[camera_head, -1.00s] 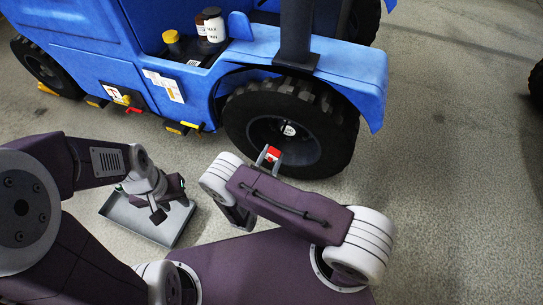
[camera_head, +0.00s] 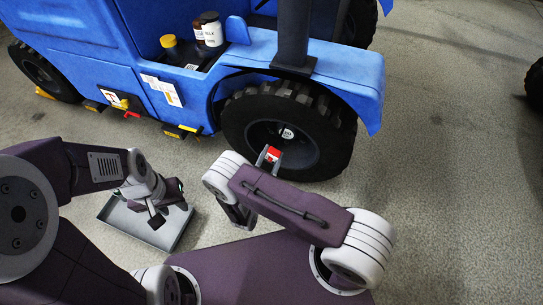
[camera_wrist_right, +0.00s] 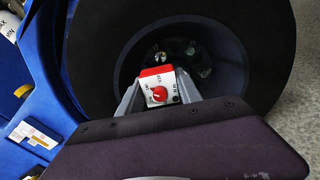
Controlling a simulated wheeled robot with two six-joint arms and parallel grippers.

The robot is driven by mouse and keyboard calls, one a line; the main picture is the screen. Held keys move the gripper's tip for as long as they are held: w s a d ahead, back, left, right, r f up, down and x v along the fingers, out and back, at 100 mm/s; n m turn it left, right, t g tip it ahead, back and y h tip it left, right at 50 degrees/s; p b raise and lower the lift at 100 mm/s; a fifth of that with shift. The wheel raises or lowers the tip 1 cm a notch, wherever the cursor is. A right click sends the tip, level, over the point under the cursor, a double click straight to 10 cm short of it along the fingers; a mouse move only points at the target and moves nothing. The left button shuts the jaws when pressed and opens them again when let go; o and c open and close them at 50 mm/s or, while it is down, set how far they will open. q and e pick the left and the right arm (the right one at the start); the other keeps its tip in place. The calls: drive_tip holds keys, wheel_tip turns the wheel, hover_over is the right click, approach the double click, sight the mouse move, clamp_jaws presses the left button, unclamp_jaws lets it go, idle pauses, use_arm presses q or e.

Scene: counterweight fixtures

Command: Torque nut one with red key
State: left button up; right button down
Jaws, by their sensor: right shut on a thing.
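My right gripper (camera_wrist_right: 160,92) is shut on the red key (camera_wrist_right: 157,88), a small red and white box with a red dial on its face. The key also shows in the head view (camera_head: 271,154), in front of the wheel hub. In the right wrist view, nuts (camera_wrist_right: 190,50) show in the dark hub of the black wheel (camera_wrist_right: 255,40) behind the key. Their numbers are not readable, and I cannot tell whether the key touches a nut. My left gripper (camera_head: 162,212) is over the grey tray (camera_head: 128,228); its jaw opening is unclear.
Another tyre (camera_head: 537,85) stands at the right edge. The concrete floor (camera_head: 450,180) at right is clear.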

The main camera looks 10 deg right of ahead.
drive_tip(key=shift+w+d, duration=0.2)
drive_tip(key=shift+w, duration=0.1)
idle(0.6)
drive_tip(key=m+p, duration=0.1)
drive_tip(key=m, duration=0.2)
drive_tip(key=shift+r, duration=0.1)
drive_tip(key=m, duration=0.4)
drive_tip(key=shift+p, duration=0.35)
